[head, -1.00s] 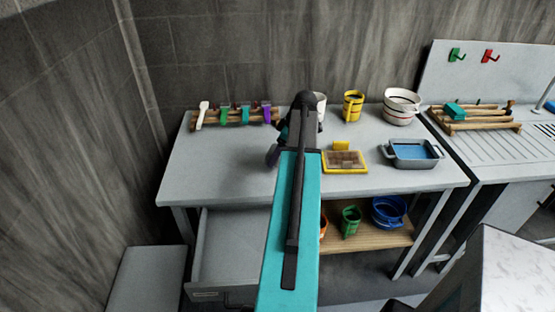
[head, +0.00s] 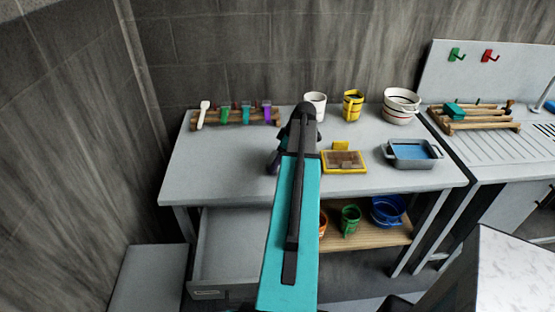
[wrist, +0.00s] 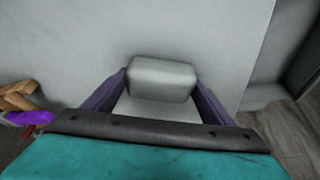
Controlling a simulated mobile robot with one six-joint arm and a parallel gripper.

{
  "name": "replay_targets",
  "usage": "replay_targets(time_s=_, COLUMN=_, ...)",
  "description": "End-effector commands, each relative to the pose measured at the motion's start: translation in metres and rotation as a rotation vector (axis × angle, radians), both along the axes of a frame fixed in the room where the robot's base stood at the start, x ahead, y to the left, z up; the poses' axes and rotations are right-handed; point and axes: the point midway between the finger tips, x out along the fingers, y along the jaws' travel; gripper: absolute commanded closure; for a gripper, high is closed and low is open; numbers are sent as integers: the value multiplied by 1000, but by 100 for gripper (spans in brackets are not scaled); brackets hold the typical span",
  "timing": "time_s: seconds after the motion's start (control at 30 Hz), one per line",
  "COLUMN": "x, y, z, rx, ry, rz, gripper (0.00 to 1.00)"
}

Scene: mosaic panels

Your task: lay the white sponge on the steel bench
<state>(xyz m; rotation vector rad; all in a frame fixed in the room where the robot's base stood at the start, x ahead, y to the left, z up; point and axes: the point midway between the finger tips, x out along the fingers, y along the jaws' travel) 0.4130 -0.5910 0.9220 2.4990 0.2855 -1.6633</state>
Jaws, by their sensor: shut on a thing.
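The white sponge (wrist: 162,78), a pale rounded block, is between the two purple fingers of my gripper (wrist: 158,95) in the wrist view. The fingers are shut on its two ends. The grey steel bench (head: 225,165) lies below it; its bare top (wrist: 90,45) fills most of the wrist view. In the head view my gripper (head: 273,163) is over the middle of the bench, mostly behind my arm, and the sponge is hidden there. I cannot tell whether the sponge touches the bench top.
A wooden rack (head: 235,120) with coloured tools stands at the back left. A white mug (head: 315,104), yellow mug (head: 352,106) and striped bucket (head: 401,106) stand behind. A yellow tray (head: 343,168) and grey basin (head: 412,153) are on the right. The bench's left part is clear.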

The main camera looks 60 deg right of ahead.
Motion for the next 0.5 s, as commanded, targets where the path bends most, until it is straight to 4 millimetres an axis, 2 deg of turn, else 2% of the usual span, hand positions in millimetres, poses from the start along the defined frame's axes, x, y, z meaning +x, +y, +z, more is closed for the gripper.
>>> replay_targets(time_s=0.13, x=0, y=0, z=-4, rx=0, ry=0, rz=0, gripper=40)
replay_targets(time_s=0.17, x=0, y=0, z=-3, rx=0, ry=0, rz=0, gripper=19)
replay_targets(time_s=0.27, x=0, y=0, z=-3, rx=0, ry=0, rz=0, gripper=4)
replay_targets(time_s=0.5, x=0, y=0, z=-3, rx=0, ry=0, rz=-1, gripper=4)
